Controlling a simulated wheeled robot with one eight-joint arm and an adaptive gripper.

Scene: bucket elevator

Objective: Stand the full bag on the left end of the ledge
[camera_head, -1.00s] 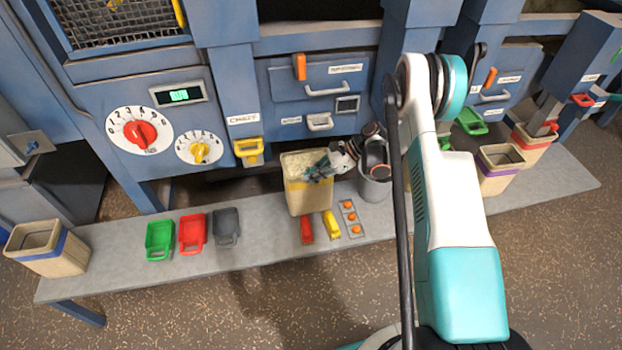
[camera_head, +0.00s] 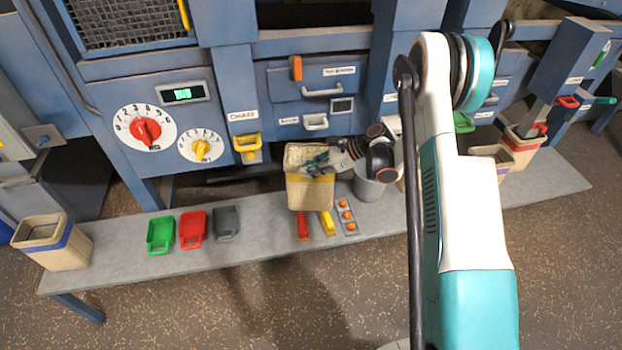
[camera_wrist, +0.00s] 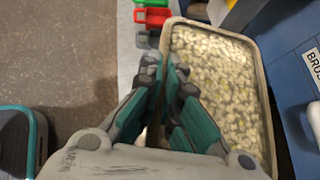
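The full bag (camera_head: 310,195) is a tan square bag with a yellow band, filled with pale pellets. It is upright near the middle of the ledge (camera_head: 120,265); I cannot tell whether its base touches. My gripper (camera_head: 318,163) is at its right and upper rim, shut on its wall. In the wrist view my gripper (camera_wrist: 164,68) has its fingers close together on either side of the bag's rim (camera_wrist: 172,28), and the pellets show to the right. The ledge's left end holds another tan bag (camera_head: 62,256) with a blue band, apparently empty.
Green (camera_head: 160,235), red (camera_head: 193,229) and grey scoops (camera_head: 227,223) lie between the two bags. Red (camera_head: 303,226) and yellow clips (camera_head: 327,223) and an orange-dotted strip (camera_head: 346,216) lie before the full bag. A grey bucket (camera_head: 367,189) stands right of it. The blue machine is behind.

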